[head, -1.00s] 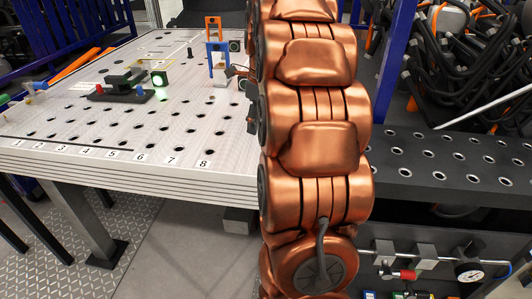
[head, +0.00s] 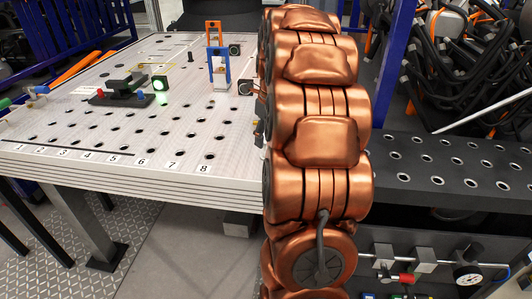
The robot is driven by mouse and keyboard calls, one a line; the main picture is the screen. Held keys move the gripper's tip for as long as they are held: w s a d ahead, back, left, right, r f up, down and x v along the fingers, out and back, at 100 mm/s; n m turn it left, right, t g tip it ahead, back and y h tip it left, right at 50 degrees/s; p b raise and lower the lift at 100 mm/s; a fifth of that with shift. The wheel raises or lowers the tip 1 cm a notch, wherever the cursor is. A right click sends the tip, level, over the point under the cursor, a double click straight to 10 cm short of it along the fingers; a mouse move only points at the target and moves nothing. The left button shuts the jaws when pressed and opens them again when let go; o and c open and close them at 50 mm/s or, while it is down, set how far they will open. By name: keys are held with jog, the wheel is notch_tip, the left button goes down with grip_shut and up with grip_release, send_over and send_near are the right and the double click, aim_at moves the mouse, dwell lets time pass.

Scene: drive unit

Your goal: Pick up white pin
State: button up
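I cannot make out a white pin with certainty in the head view. The pale perforated table (head: 60,135) has rows of dark holes, with number labels along its front edge. A blue upright frame (head: 218,66) stands at its back right, with a small pale piece at its foot, too small to identify. A small dark peg (head: 190,57) stands farther back. My copper arm crosses the picture right of centre and covers the table's right end. My gripper cannot be made out; it is hidden behind the arm or outside the picture.
An orange frame (head: 213,33) stands behind the blue one. A dark perforated bench (head: 440,165) and a pressure gauge (head: 467,273) are at right. The table's front middle is clear.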

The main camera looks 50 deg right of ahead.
jog(key=shift+a+f+p, duration=0.1)
jog(key=shift+f+p, duration=0.45)
jog(key=shift+f, duration=1.15)
jog(key=shift+c, duration=0.2)
grip_shut()
